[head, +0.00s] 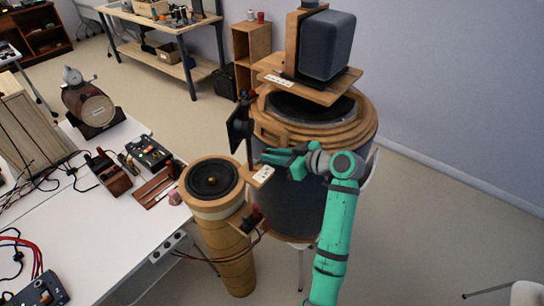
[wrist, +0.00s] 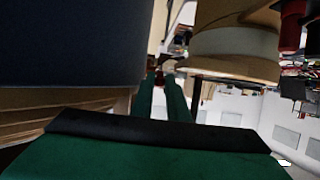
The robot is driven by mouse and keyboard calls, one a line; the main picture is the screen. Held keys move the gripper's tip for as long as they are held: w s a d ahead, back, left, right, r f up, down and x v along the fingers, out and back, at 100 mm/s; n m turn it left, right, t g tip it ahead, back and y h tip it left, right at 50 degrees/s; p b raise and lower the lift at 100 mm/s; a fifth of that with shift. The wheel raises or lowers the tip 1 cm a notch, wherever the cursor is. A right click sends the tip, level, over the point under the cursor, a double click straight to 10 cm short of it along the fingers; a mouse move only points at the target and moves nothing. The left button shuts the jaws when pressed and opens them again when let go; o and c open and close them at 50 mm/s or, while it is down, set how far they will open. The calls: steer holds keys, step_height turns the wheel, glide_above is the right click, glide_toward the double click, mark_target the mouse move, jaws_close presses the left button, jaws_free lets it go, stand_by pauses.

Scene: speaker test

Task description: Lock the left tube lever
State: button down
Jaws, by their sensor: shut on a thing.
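The left tube (head: 226,262) is a wooden column with a black round speaker (head: 213,180) on top. A dark upright piece, which looks like its lever (head: 249,150), stands between this tube and the large wooden drum (head: 318,130). My gripper (head: 268,157), with teal fingers, reaches left to this piece, in front of the drum. It appears shut on the lever, but the contact is small and dark. In the wrist view my green fingers (wrist: 165,95) point away past the pale rim of the tube (wrist: 235,50). The gripped part is mostly hidden there.
A small labelled wooden plate (head: 264,176) juts out just below my fingers. A white table (head: 95,240) with tools and cables is at left. The floor at right is mostly clear.

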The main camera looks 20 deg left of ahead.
stand_by(0.4)
steer(key=c, duration=1.7)
jaws_free()
steer(key=shift+d+r, duration=0.1)
steer(key=shift+v, duration=3.9)
steer(key=shift+s, duration=0.1)
